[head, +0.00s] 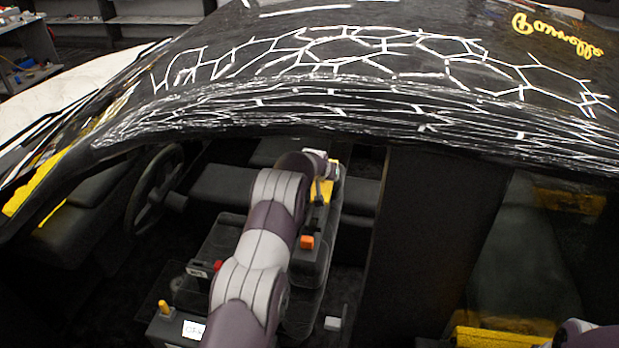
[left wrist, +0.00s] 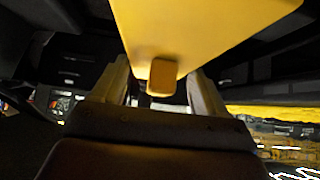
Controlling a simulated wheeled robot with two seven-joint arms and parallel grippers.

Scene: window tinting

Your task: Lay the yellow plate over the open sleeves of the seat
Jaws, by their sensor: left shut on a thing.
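The yellow plate (left wrist: 195,25) fills the top middle of the left wrist view, with a small block-like knob (left wrist: 163,76) on it. My left gripper (left wrist: 165,92) is shut on this knob, one finger on each side. In the head view my left arm reaches into the car cabin, and part of the yellow plate (head: 335,182) shows beside my left gripper (head: 322,172). A dark seat-like block (head: 228,238) lies under the arm. I cannot make out the open sleeves of the seat; my arm and shadow cover much there. My right gripper is out of view.
The car roof (head: 300,75), with white hexagon lines, arches over the opening. A steering wheel (head: 150,188) is to the left. An orange block (head: 307,242) and a box with a yellow knob (head: 164,308) are near the arm. A dark pillar (head: 430,230) stands right.

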